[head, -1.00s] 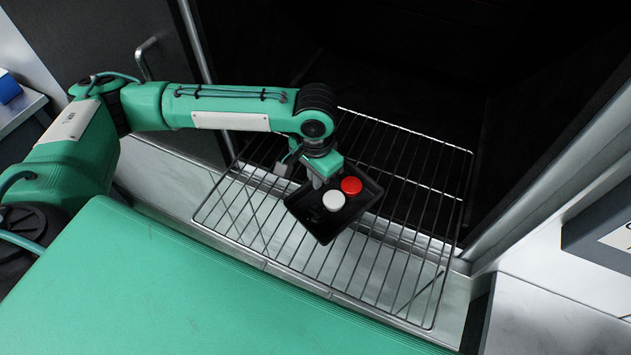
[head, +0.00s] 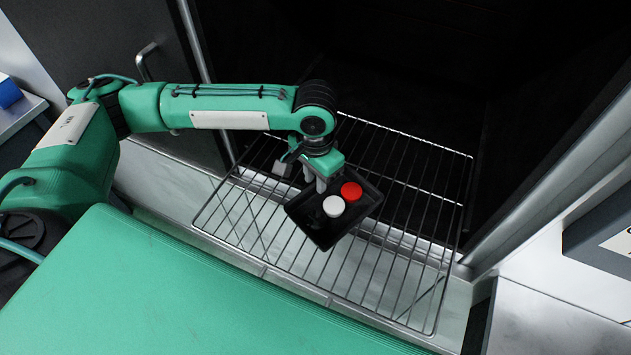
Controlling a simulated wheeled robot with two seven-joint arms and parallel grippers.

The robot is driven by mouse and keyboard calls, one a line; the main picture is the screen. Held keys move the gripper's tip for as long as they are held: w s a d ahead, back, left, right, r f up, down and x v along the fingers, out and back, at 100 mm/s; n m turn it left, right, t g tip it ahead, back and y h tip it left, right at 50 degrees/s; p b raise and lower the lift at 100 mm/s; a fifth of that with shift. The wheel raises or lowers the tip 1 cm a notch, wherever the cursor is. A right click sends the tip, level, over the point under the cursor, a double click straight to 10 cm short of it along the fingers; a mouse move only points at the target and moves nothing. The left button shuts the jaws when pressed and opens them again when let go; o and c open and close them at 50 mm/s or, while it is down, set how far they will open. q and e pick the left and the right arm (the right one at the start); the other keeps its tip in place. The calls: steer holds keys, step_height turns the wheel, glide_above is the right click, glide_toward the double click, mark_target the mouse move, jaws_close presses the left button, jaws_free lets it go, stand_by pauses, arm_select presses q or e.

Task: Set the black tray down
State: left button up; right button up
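The black tray (head: 322,243) is a shallow square box, sitting at an angle on the wire rack (head: 400,318). A white round-topped piece (head: 334,206) and a red round-topped piece (head: 351,190) stand inside it. My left gripper (head: 301,177) is over the tray's far-left side. Its fingers look spread, one inside the tray and one outside its wall, with a gap between them. The wrist hides part of the tray's far edge. My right gripper is not in view.
The rack sticks out of a dark open chamber (head: 420,60) over a metal sill. Free rack surface lies on both sides of the tray. A metal door frame (head: 545,185) stands to the right. A green surface (head: 180,290) fills the front left.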

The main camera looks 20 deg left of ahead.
arm_select(q)
step_height(320, 180, up, 10)
steer(key=b, duration=0.1)
steer(key=shift+r, duration=0.2)
steer(key=shift+r, duration=0.1)
stand_by(0.3)
